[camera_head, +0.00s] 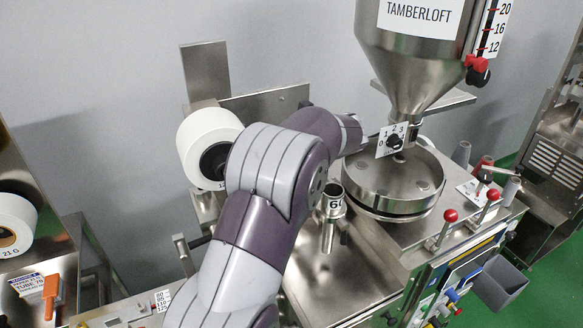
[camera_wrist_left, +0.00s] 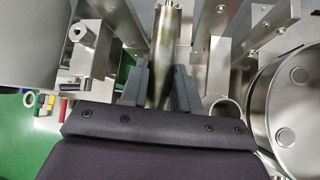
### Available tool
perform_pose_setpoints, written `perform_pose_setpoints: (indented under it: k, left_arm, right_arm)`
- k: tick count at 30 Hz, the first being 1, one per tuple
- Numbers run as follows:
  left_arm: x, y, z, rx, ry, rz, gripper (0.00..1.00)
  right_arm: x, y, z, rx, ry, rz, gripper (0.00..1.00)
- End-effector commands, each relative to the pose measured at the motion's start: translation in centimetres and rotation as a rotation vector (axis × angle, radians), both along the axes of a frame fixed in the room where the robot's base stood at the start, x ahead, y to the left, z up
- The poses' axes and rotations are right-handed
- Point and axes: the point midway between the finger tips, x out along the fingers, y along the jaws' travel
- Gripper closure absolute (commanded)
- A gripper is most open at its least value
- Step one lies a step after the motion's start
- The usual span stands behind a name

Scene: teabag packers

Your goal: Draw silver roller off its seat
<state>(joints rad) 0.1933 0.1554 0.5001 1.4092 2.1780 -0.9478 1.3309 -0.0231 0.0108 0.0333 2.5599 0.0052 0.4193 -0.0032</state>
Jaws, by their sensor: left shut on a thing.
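The silver roller (camera_wrist_left: 166,40) shows in the left wrist view as a shiny upright-looking cylinder in the picture's middle, with a narrower top end. My left gripper (camera_wrist_left: 160,72) has a dark finger on each side of it and is shut on its lower part. The roller's lower end is hidden by the gripper body, and I cannot tell whether it still touches its seat. My right gripper is in neither view.
A white paper roll (camera_head: 204,142) stands left of my arm. Red-knobbed levers (camera_head: 448,216) stand near the right edge. Metal posts (camera_wrist_left: 220,58) flank the roller closely.

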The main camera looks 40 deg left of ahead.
Motion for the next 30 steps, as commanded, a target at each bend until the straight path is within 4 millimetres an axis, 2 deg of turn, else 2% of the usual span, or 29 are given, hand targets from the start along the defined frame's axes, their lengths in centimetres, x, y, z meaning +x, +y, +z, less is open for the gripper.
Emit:
perform_pose_setpoints:
  k: [3,12,18,22,30]
  left_arm:
    - [0.1,0.0,2.0,0.001,-0.009,0.001,1.0]
    - [-0.2,-7.5,6.1,0.001,-0.008,-0.006,1.0]
    - [-0.4,-10.8,8.5,0.001,-0.005,-0.002,1.0]
    - [-0.5,-11.6,9.1,0.001,-0.004,-0.001,1.0]
    - [-0.5,-11.7,9.2,0.002,-0.003,0.0,1.0]
  right_arm:
    - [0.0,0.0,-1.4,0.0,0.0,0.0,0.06]
    - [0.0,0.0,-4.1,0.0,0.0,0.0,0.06]
    - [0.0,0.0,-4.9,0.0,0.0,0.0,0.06]
    - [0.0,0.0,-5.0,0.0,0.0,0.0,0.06]
    - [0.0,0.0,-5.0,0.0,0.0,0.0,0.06]
